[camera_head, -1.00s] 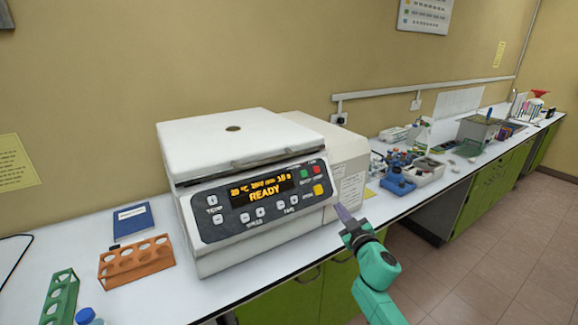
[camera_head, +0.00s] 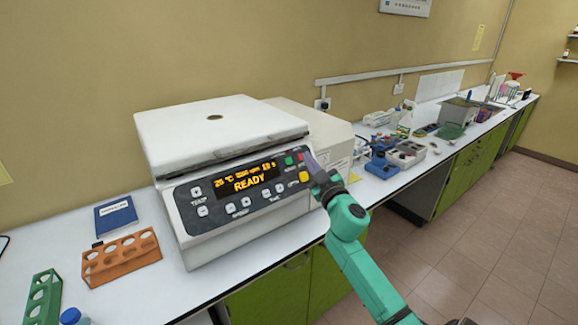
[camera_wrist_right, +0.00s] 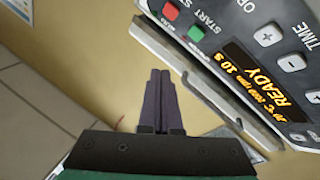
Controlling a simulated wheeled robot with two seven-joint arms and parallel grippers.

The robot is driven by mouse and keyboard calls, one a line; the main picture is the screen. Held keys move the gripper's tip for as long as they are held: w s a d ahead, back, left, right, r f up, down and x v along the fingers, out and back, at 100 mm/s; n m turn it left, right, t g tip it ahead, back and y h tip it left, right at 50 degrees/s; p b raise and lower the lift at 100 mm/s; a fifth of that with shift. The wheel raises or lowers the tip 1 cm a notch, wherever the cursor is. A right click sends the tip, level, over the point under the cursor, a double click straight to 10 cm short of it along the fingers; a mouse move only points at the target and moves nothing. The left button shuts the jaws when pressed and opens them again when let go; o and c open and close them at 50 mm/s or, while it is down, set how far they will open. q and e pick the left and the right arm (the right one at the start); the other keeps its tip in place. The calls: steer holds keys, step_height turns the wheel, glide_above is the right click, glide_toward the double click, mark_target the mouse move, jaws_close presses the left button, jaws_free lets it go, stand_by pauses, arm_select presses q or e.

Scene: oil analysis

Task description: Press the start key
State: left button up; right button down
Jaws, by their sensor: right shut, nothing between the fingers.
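The white centrifuge (camera_head: 222,120) stands on the bench with its lid down, and its display (camera_head: 247,178) reads READY. On its dark control panel (camera_head: 205,220), the green start key (camera_head: 289,160) is at the upper right, left of the red key (camera_head: 301,157) and above the yellow key (camera_head: 305,177). The wrist view shows the green key (camera_wrist_right: 195,33) with the word START beside it. My right gripper (camera_head: 311,160) is shut and empty by the panel's upper right edge. In the wrist view its fingertips (camera_wrist_right: 160,73) appear apart from the start key. My left gripper is not in view.
An orange rack (camera_head: 122,262), a green rack (camera_head: 43,298) and a blue notebook (camera_head: 116,216) are left of the centrifuge. A beige box-like unit (camera_head: 325,135) stands close behind its right side. The floor at right (camera_head: 480,240) is clear.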

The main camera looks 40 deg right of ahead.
mark_target(289, 161)
steer(key=shift+w+f+b, duration=0.55)
steer(key=shift+w+b, duration=0.05)
steer(key=shift+w, duration=0.3)
steer(key=shift+w+f+b, duration=0.6)
steer(key=shift+w+b, duration=0.05)
steer(key=shift+w, duration=0.2)
steer(key=shift+w+f+b, duration=0.55)
steer(key=shift+w+b, duration=0.05)
steer(key=shift+w, duration=0.3)
steer(key=shift+f, duration=0.1)
steer(key=shift+w+f+b, duration=0.15)
steer(key=shift+w+b, duration=0.15)
steer(key=shift+w, duration=0.05)
steer(key=shift+w+f+b, duration=0.2)
steer(key=shift+w+b, duration=0.1)
steer(key=shift+b, duration=0.05)
stand_by(0.3)
steer(key=shift+s+r, duration=0.1)
steer(key=shift+s+r+p, duration=0.25)
steer(key=shift+s+p, duration=0.05)
steer(key=shift+p, duration=0.3)
steer(key=shift+s+r, duration=0.1)
steer(key=shift+s, duration=0.2)
